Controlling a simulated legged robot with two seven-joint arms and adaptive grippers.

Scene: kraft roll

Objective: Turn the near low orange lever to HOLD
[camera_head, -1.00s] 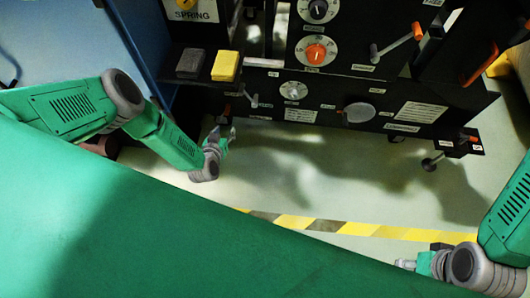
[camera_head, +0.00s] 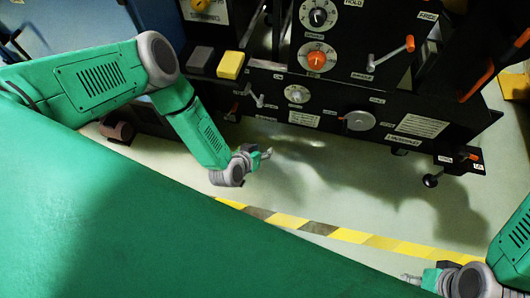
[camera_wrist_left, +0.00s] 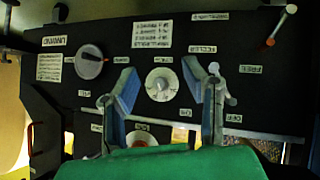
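Two low levers with orange show in the head view: one (camera_head: 234,108) at the lower left of the black machine, one (camera_head: 468,156) on a small plate at its lower right. I cannot tell which is the task's lever. A rod with an orange end (camera_wrist_left: 280,27) is at the upper right of the wrist view, whose labels appear inverted. My left gripper (camera_head: 265,154) is in front of the machine, apart from both levers. In the wrist view its fingers (camera_wrist_left: 157,76) are spread and empty before a white dial (camera_wrist_left: 161,84). My right gripper (camera_head: 410,278) is at the lower right, too small to read.
A larger orange-tipped lever (camera_head: 392,53) is higher on the machine, near a FREE label. A grey disc (camera_head: 358,121) and a small grey lever (camera_head: 256,97) stick out from the lower panel. The floor (camera_head: 330,190) before the machine is clear, crossed by yellow-black tape (camera_head: 340,233).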

